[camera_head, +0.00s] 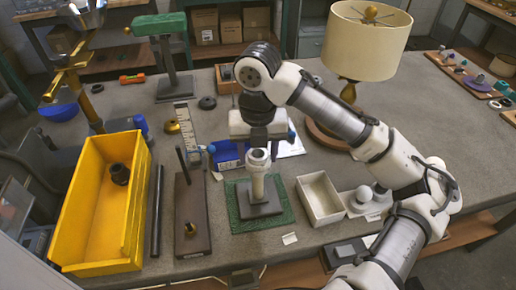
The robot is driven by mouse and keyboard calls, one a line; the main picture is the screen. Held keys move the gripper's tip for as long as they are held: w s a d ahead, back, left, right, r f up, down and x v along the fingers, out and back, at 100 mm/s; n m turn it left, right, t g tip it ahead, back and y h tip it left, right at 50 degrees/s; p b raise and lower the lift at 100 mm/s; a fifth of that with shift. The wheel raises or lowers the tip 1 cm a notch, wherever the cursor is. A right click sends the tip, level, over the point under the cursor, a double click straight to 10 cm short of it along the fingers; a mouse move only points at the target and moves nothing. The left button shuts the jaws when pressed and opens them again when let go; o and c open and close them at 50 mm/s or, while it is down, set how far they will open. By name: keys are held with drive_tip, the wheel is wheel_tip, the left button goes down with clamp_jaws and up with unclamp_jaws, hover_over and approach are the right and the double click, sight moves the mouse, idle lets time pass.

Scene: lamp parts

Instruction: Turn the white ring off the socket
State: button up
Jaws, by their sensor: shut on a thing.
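The white ring (259,157) sits around the top of the post. My gripper (259,148) points down right over the post, with its fingers shut on the white ring. The fingertips are small in this view and partly merge with the pale ring, so the exact contact is hard to see. The socket stands upright.
A yellow bin (92,262) with a dark part is at left. A black rod (155,210) and a brown block with a pin (192,215) lie between. A white tray (320,197) is just right of the mat. A shaded lamp (362,50) stands behind my arm.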

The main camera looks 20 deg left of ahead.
drive_tip(key=shift+n, duration=0.7)
drive_tip(key=n, duration=0.4)
drive_tip(key=shift+r+n+p, duration=0.15)
drive_tip(key=shift+n+p, duration=0.15)
drive_tip(key=shift+n, duration=1.2)
drive_tip(key=n, duration=0.2)
drive_tip(key=shift+n, duration=0.4)
drive_tip(key=o, duration=1)
drive_tip(key=shift+p, duration=0.3)
